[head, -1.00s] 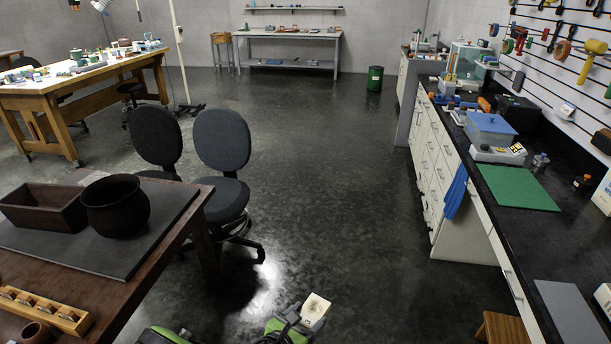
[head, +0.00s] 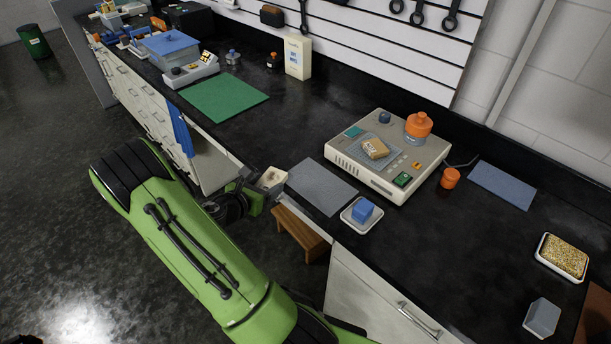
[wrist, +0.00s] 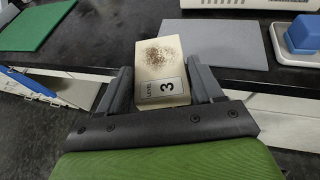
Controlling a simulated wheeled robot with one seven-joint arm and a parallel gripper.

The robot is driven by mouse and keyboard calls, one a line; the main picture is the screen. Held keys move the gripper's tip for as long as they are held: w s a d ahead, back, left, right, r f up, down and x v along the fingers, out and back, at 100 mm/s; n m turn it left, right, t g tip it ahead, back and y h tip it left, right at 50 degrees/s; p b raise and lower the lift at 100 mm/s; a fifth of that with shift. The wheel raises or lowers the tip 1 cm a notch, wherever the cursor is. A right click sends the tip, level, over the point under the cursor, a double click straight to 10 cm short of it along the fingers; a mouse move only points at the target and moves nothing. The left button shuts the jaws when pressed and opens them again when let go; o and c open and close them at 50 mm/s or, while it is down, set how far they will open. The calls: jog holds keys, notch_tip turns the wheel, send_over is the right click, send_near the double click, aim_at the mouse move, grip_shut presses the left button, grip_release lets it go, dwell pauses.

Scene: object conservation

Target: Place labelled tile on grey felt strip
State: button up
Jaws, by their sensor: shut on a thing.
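My gripper (wrist: 164,88) is shut on the labelled tile (wrist: 160,55), a cream block with a brown speckled patch and a label reading "LEVEL 3". In the head view the tile (head: 271,179) is held at the counter's front edge, just left of the grey felt strip. The grey felt strip (head: 322,187) lies flat and bare on the black counter. In the wrist view the strip (wrist: 228,45) is beyond and to the right of the tile.
A blue block in a white dish (head: 361,215) sits right of the strip. A beige device (head: 385,155) stands behind it. A green mat (head: 223,99) lies farther left. A wooden stool (head: 301,235) is below the counter edge.

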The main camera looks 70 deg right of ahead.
aim_at(325, 198)
jog(key=s+d+r+m+g+y+b, duration=0.1)
jog(key=s+d+m+g, duration=0.1)
jog(key=s+d, duration=0.35)
jog(key=s+d+r+m+g, duration=0.1)
jog(key=s+d+g, duration=0.15)
jog(key=s, duration=0.65)
jog(key=shift+t, duration=0.25)
notch_tip(325, 198, down, 6)
jog(key=b, duration=0.7)
jog(key=shift+w+d+f, duration=0.1)
jog(key=shift+f, duration=0.15)
jog(key=shift+f+b, duration=0.55)
jog(key=shift+b, duration=0.05)
jog(key=o, duration=1.4)
jog(key=p+v, duration=0.3)
jog(key=v, duration=1.2)
jog(key=shift+w+a+r, duration=0.1)
jog(key=shift+a+r, duration=0.2)
